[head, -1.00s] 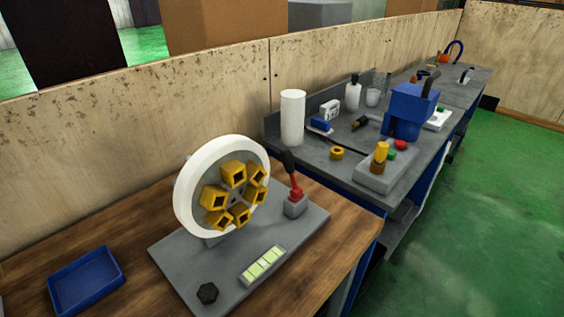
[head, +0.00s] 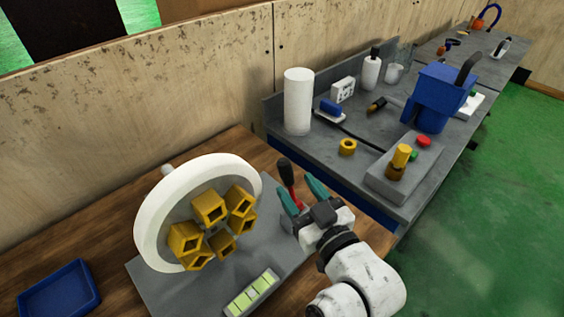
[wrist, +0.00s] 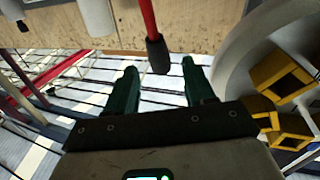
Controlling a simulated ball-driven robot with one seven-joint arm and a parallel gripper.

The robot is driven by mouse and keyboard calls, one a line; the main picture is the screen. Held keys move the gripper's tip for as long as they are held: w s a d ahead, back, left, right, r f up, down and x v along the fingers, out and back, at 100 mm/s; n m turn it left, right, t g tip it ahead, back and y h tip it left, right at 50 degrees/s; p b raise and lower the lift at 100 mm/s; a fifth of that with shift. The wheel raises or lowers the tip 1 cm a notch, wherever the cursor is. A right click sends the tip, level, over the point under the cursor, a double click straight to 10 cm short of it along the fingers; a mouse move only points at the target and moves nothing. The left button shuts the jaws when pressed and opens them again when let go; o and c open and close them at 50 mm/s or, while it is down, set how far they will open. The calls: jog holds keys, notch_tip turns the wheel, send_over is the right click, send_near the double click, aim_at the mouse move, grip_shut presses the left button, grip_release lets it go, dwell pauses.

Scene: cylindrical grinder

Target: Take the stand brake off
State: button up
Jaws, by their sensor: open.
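The stand brake is a lever with a black grip (head: 286,172) and a red shaft (head: 297,199), rising from the grey stand plate (head: 165,293). The lever stands upright, leaning slightly left, to the right of the white wheel (head: 150,215) with yellow square blocks. My gripper (head: 302,193) is open at the lever in the head view, its teal fingers to either side of it in the picture. In the wrist view the black grip (wrist: 158,55) shows beyond and between the fingertips (wrist: 160,68); no contact is visible. The lever's base is hidden behind my gripper.
A blue tray (head: 60,292) lies on the wooden bench at left. A light-green segmented strip (head: 250,293) is on the stand plate. The grey bench at right holds a white cylinder (head: 298,100), a yellow ring (head: 347,147) and a blue machine (head: 437,97).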

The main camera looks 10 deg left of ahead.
aim_at(282, 167)
jog(key=p+x, duration=0.1)
jog(key=x, duration=0.6)
jog(key=shift+w+a, duration=0.15)
jog(key=shift+w, duration=0.2)
jog(key=shift+c, duration=0.2)
grip_shut()
jog(key=shift+f, duration=0.1)
